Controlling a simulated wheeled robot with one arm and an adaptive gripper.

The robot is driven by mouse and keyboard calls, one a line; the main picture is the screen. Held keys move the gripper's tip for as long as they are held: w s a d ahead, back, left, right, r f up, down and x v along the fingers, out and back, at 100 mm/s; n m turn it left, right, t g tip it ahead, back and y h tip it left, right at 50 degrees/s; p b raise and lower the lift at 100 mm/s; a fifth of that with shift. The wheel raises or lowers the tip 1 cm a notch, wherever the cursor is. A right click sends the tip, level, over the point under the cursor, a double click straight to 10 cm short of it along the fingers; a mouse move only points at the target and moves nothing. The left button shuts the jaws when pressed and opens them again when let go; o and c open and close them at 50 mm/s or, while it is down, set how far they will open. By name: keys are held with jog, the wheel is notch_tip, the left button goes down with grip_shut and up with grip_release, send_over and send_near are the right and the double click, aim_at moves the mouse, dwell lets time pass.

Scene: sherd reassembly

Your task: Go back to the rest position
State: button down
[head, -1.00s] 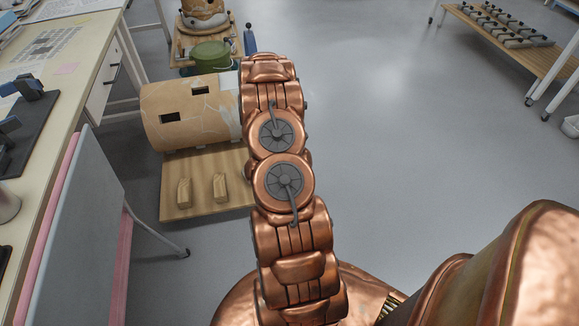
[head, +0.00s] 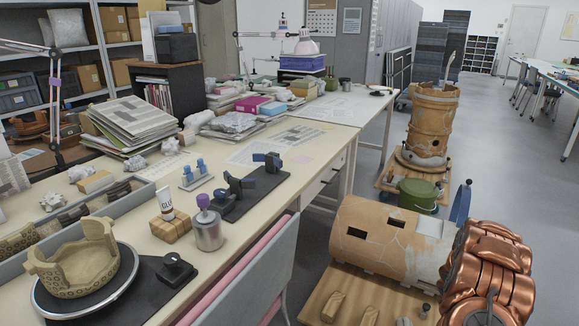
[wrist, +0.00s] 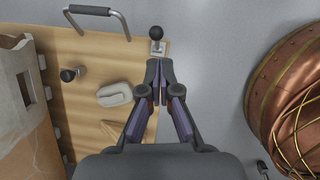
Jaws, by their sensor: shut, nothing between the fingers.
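My gripper (wrist: 160,70) shows in the wrist view with its two fingers together and nothing between them. It points over the edge of a wooden board (wrist: 90,60), close to a black ball knob (wrist: 156,33) on a small metal plate; I cannot tell whether it touches the knob. In the head view my copper arm enters at the lower right, beside a large tan clay cylinder (head: 375,235) lying on a wooden base; the gripper itself is hidden there. The cylinder's side with a square opening also shows in the wrist view (wrist: 20,125).
A long worktable (head: 240,205) at left carries a partly rebuilt bowl (head: 80,262) on a turntable, a glue tube (head: 165,203), clamps and papers. A green pot (head: 417,194) and tall clay vessel (head: 432,120) stand behind the cylinder. Floor at right is clear.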

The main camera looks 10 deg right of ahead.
jog(key=w+a+r+m, duration=0.2)
jog(key=a+r+m, duration=0.4)
jog(key=a+r, duration=1.55)
jog(key=s+a+r+m+y, duration=0.1)
jog(key=s+a+r+m, duration=0.1)
jog(key=s+a+r, duration=0.45)
jog(key=s+a+r+m+g+y, duration=0.1)
jog(key=s+a+r+y, duration=0.15)
jog(key=s+a, duration=0.6)
jog(key=s+a+r+m, duration=0.2)
jog(key=s+a+r, duration=0.3)
jog(key=a, duration=0.5)
notch_tip(320, 180, up, 24)
jog(key=s+p, duration=0.1)
jog(key=p, duration=2.2)
jog(key=shift+r+t, duration=0.15)
jog(key=shift+t, duration=0.15)
